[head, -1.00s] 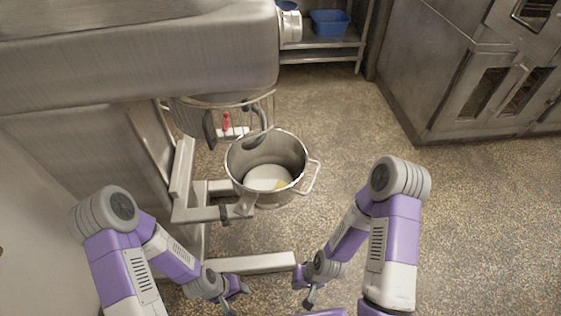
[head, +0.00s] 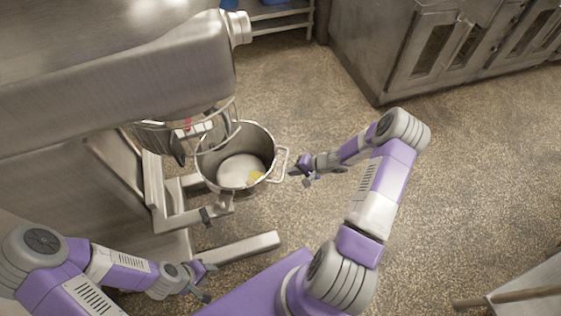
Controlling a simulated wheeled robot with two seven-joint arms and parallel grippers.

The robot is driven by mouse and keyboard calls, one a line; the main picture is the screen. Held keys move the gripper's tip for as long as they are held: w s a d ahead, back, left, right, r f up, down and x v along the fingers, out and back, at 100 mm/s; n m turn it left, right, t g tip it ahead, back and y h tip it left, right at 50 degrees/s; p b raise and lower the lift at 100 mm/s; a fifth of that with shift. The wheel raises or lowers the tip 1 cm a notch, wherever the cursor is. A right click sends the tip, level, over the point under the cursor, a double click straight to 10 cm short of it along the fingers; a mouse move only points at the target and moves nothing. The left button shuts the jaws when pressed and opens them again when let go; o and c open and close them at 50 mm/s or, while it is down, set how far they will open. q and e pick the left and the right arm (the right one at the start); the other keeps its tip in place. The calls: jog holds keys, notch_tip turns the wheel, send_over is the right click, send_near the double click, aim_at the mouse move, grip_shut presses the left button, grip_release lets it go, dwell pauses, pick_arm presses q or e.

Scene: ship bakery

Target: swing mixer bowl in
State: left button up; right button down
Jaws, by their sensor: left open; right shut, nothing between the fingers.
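The steel mixer bowl (head: 209,178) hangs swung out on its arm, in front of and partly below the mixer head (head: 150,75). It holds white and yellow contents. Its loop handle (head: 282,163) sticks out on the right side. My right gripper (head: 299,178) is shut and empty, just right of the bowl handle; I cannot tell whether it touches. My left gripper (head: 207,282) is open and empty at the lower left, below the mixer's base leg and away from the bowl.
The wire guard (head: 232,112) hangs under the mixer head, close to the bowl's back rim. The mixer's base leg (head: 240,248) runs along the floor. Steel ovens (head: 400,50) stand at the upper right.

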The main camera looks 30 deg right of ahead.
aim_at(274, 166)
jog(key=shift+t, duration=0.5)
jog(key=w+f, duration=0.1)
jog(key=w, duration=0.1)
jog(key=w+a+f+b, duration=0.1)
jog(key=w+f, duration=0.1)
jog(key=w+f+b, duration=0.1)
jog(key=w+f, duration=0.1)
jog(key=w, duration=0.1)
jog(key=shift+w+a+f, duration=0.1)
jog(key=shift+a+f, duration=0.05)
jog(key=shift+f, duration=0.1)
